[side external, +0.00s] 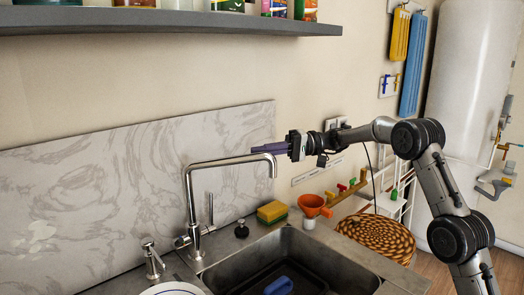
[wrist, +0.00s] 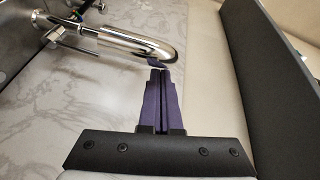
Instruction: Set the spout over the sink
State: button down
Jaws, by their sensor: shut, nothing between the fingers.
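The chrome faucet spout (side external: 225,159) rises from the counter and runs to the right, roughly along the marble backsplash, ending in a short downturned tip. In the side view its tip appears above the sponge and the sink's back edge; I cannot tell exactly what lies beneath it. The spout also shows in the wrist view (wrist: 120,38). The sink (side external: 320,262) is a dark basin in front. My gripper (side external: 253,149) has purple fingers, shut and empty, beside the spout's curved end. In the wrist view the fingertips (wrist: 158,69) are at the bend, touching or nearly so.
A sponge (side external: 271,211), an orange funnel (side external: 313,205) and a black stopper (side external: 241,230) stand behind the sink. A blue item (side external: 279,286) lies in the basin. A woven basket (side external: 376,238) is at right. A grey shelf (side external: 170,23) hangs above.

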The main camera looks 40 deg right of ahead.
jog(key=shift+s+a, duration=0.45)
jog(key=shift+s, duration=0.25)
